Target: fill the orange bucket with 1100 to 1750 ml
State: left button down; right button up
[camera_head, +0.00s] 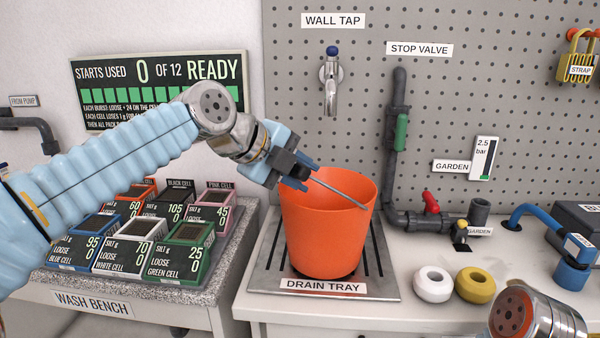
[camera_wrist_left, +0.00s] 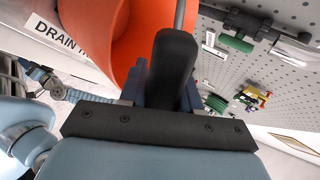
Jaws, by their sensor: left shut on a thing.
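The orange bucket (camera_head: 325,240) stands upright on the metal drain tray (camera_head: 262,283). Its far inner wall shows, but its bottom and any water in it are hidden. My left gripper (camera_head: 298,177) is at the bucket's left upper rim, shut on a dark grip (camera_wrist_left: 176,65) with a thin grey rod (camera_head: 340,192). The rod runs across the bucket's mouth to its right rim; I cannot tell whether it is joined to the bucket. The orange bucket also shows in the left wrist view (camera_wrist_left: 105,30). The wall tap (camera_head: 331,85) hangs above the bucket, with no stream visible. My right gripper is out of view.
Several silt cells (camera_head: 125,243) stand on the wash bench at left, under a sign reading 0 of 12. A stop valve with a green handle (camera_head: 401,132), a red-handled garden valve (camera_head: 431,202), a white ring (camera_head: 433,284) and a yellow ring (camera_head: 475,285) are right of the tray.

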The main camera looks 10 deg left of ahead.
pick_arm(q)
jog(key=shift+f+b, duration=0.4)
jog(key=shift+b, duration=0.1)
jog(key=c, duration=0.7)
grip_release()
